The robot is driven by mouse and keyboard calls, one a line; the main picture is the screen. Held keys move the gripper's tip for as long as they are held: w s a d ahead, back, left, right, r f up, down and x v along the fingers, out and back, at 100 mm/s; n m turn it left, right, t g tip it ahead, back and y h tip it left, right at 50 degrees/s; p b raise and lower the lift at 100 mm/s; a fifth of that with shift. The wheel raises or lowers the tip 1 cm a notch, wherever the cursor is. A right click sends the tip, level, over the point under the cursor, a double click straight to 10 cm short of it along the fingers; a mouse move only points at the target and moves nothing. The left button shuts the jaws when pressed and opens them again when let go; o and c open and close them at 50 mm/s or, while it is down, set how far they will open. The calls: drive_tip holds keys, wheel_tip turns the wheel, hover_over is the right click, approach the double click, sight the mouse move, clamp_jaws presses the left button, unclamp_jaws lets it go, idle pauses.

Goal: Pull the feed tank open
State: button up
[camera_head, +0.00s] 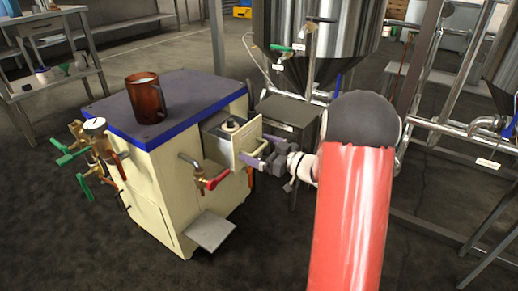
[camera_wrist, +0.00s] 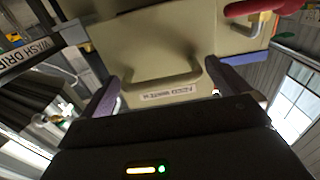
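The feed tank (camera_head: 229,133) is a drawer-like unit in the side of a cream cabinet (camera_head: 165,180) with a dark top. It stands partly out of the cabinet, and a dark round cap shows on top of it. Its front panel with a bar handle (camera_wrist: 165,85) and a small label faces me in the wrist view. My gripper (camera_head: 262,153) is at this front. In the wrist view, its purple fingers (camera_wrist: 165,88) are spread wide, one on each side of the handle. I cannot tell whether either finger touches it.
A brown mug (camera_head: 146,98) stands on the cabinet top. A red-handled tap (camera_head: 209,180) juts out left of the feed tank, above a small shelf (camera_head: 210,231). Green-handled valves (camera_head: 75,152) stick out at the left. A steel tank (camera_head: 322,45) and pipe frames stand behind.

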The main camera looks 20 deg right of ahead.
drive_tip(key=v, duration=0.7)
drive_tip(key=shift+s+d+p, duration=0.25)
drive_tip(key=shift+s+p, duration=0.05)
drive_tip(key=shift+p, duration=0.1)
drive_tip(key=shift+r, duration=0.1)
wheel_tip(320, 180, up, 16)
drive_tip(key=s+a+m+g+h+p, duration=0.1)
drive_tip(key=m+h+p, duration=0.45)
drive_tip(key=h, duration=0.75)
drive_tip(key=s+a+g+p, duration=0.1)
drive_tip(key=s+a, duration=0.3)
drive_tip(key=s, duration=0.4)
drive_tip(key=s+a+m+g+y+p, duration=0.1)
drive_tip(key=s+a+g, duration=0.3)
drive_tip(key=s, duration=0.4)
drive_tip(key=s+a+g+y+p, duration=0.1)
drive_tip(key=s+a+g+p, duration=0.2)
drive_tip(key=s, duration=0.5)
drive_tip(key=shift+a+r+m, duration=0.3)
drive_tip(key=shift+a+m, duration=0.05)
drive_tip(key=shift+a, duration=0.5)
